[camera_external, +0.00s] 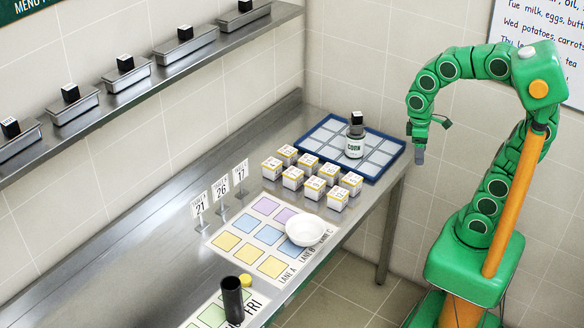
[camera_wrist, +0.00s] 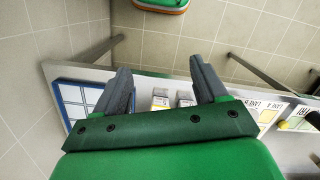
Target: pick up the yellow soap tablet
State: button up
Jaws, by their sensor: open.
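The yellow soap tablet (camera_external: 245,280) is a small round yellow disc on the steel counter, at the lower middle of the external view. It lies right beside a black cup (camera_external: 232,300). My gripper (camera_external: 418,155) hangs in the air at the right of the external view, near the blue-rimmed tray and far from the tablet. In the wrist view my gripper (camera_wrist: 160,80) has its two dark fingers spread apart with nothing between them.
A white bowl (camera_external: 306,230) stands on the lane mat (camera_external: 222,262). Several small white boxes (camera_external: 312,188) stand behind it, before a blue-rimmed tray (camera_external: 398,148) holding a dark bottle (camera_external: 355,135). Card stands (camera_external: 221,188) rise left of the mat. The counter's left part is clear.

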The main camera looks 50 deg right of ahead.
jog(key=w+a+n, duration=1.1)
jog(key=w+a, duration=0.6)
jog(key=w, duration=0.5)
jog(key=n+t, duration=0.2)
jog(key=n, duration=1.6)
send_over(244, 278)
jog(key=f, duration=1)
jog(key=d+f, duration=0.1)
jog(key=f, duration=0.3)
jog(key=shift+f, duration=0.4)
jog(key=shift+s+a+f, duration=0.2)
jog(key=shift+a+f, duration=0.15)
jog(key=shift+a, duration=0.05)
jog(key=shift+w+f, duration=0.15)
jog(key=shift+f, duration=3.6)
jog(key=c, duration=1.1)
